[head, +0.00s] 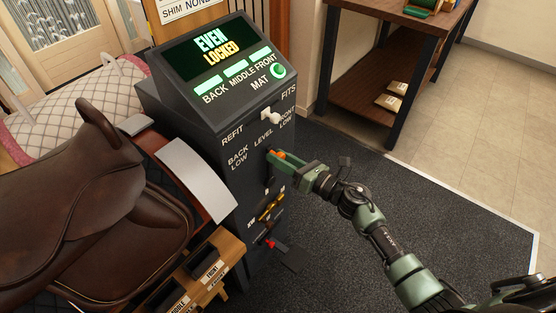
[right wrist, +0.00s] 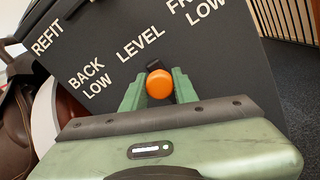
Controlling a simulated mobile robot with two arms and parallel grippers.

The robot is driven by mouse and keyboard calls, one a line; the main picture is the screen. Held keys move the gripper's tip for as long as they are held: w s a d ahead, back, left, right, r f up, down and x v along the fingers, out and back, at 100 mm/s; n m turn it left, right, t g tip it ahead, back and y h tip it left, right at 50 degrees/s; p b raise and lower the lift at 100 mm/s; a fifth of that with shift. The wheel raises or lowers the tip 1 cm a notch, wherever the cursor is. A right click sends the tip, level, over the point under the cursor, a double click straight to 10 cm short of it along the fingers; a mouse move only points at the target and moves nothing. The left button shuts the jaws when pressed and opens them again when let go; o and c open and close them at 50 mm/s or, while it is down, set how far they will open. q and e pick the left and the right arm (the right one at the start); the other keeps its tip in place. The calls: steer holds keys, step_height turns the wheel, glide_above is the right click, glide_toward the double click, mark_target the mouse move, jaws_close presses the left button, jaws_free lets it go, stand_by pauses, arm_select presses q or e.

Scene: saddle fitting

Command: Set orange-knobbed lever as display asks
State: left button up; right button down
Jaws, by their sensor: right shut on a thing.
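The dark console (head: 225,110) stands in the middle of the head view. Its display (head: 212,45) reads "EVEN" in green and "LOCKED" in yellow, above lit BACK, MIDDLE and FRONT bars and a green MAT ring. My right gripper (head: 280,156) is at the console's front, shut on the orange knob, which shows between its fingers in the right wrist view (right wrist: 159,84). The knob sits below the LEVEL label (right wrist: 140,45), with BACK LOW to its left and FRONT LOW to its right. My left gripper is not in view.
A white-knobbed lever (head: 269,116) sits above, between REFIT and FITS. Yellow (head: 268,208) and red (head: 271,243) handles are lower on the console. A brown saddle (head: 90,200) is at left. A workbench (head: 400,45) stands behind; the floor at right is clear.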

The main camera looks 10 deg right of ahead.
steer(key=c, duration=1.1)
jaws_free()
steer(key=shift+s, duration=0.1)
steer(key=v, duration=0.7)
steer(key=shift+s+d, duration=0.25)
steer(key=shift+s, duration=0.05)
